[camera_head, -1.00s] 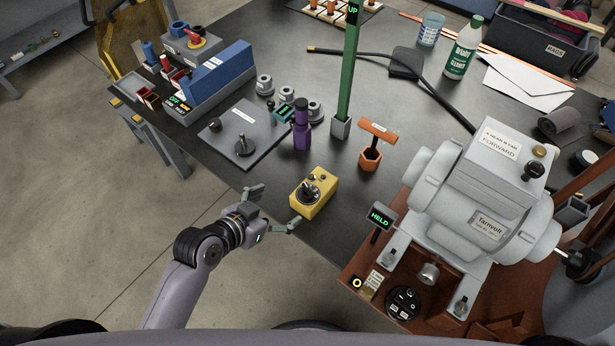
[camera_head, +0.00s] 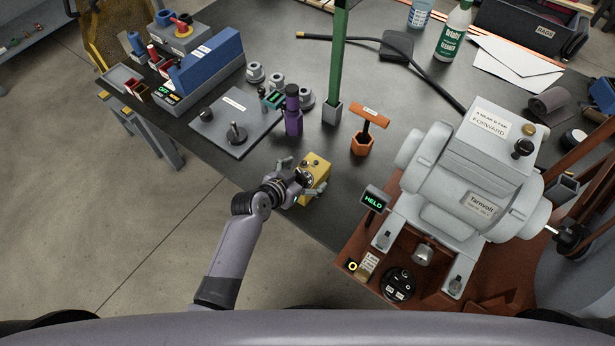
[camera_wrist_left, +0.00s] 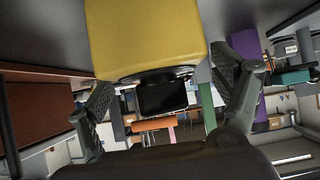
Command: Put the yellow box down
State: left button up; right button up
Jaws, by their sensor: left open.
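The yellow box (camera_head: 318,170) rests on the dark table near its front edge, with knobs on its top. My left gripper (camera_head: 298,180) is at the near side of the box, its fingers open around the box's knob side. In the left wrist view the yellow box (camera_wrist_left: 145,38) fills the upper middle, with a dark round part below it. The open left fingers (camera_wrist_left: 165,100) stand on either side, and I see no clear contact. My right gripper is not in view.
A grey plate with a lever (camera_head: 232,125) lies to the left. The grey machine (camera_head: 465,180) and its HELD sign (camera_head: 374,199) are to the right.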

pick_arm(q)
jog(key=shift+x, duration=1.1)
jog(key=shift+a, duration=0.1)
jog(key=shift+c, duration=0.6)
jog(key=c, duration=1.6)
jog(key=shift+r, duration=0.1)
jog(key=shift+c, duration=0.7)
